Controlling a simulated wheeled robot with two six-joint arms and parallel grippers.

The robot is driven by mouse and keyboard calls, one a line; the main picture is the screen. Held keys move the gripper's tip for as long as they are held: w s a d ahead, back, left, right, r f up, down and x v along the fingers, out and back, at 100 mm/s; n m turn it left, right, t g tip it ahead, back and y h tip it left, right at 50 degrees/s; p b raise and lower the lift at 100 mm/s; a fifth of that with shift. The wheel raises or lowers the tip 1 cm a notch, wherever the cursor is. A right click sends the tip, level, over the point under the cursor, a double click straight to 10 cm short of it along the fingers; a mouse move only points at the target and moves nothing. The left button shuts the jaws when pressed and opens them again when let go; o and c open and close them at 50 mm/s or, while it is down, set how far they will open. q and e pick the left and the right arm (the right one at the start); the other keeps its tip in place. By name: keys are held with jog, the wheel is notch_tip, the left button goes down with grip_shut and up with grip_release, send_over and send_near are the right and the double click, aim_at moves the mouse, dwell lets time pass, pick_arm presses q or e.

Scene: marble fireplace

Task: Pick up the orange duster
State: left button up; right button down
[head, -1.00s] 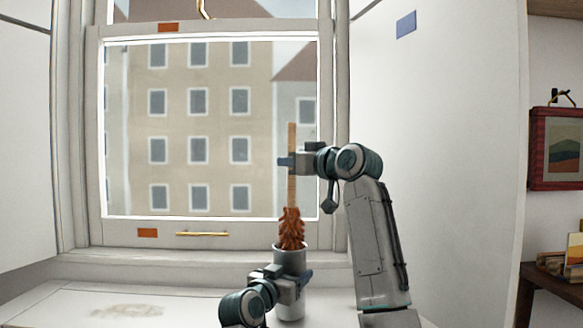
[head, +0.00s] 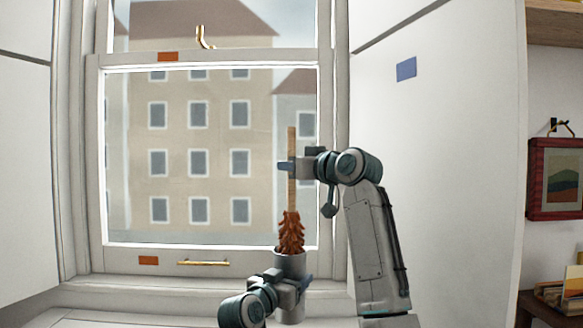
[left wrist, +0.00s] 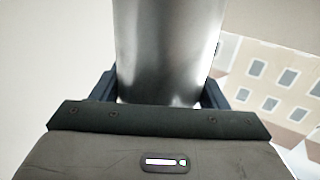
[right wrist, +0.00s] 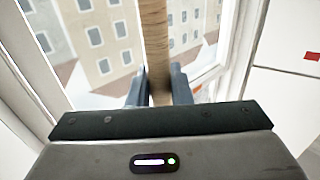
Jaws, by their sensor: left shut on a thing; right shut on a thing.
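The orange duster (head: 291,233) stands upright, bristles down, with its wooden handle above. My right gripper (head: 291,167) is shut on the handle; the right wrist view shows the handle (right wrist: 155,40) between its fingers. A grey metal canister (head: 290,264) stands directly under the bristles. The lowest bristles are at its rim and seem to go into its mouth; the inside is hidden. My left gripper (head: 292,287) is shut around the canister, whose shiny side (left wrist: 168,50) fills the middle of the left wrist view.
The window (head: 212,150) is behind the arms, with a brass handle (head: 203,263) on its lower rail. A white sill (head: 120,318) lies at the bottom. A white panel (head: 440,180) with a blue patch (head: 406,69) is on the right, with a framed picture (head: 557,179) beyond.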

pick_arm(q)
jog(key=shift+r+p, duration=1)
jog(key=shift+r, duration=0.4)
jog(key=o, duration=1.1)
jog(key=shift+s, duration=0.1)
jog(key=v, duration=1.2)
jog(key=shift+f, duration=0.2)
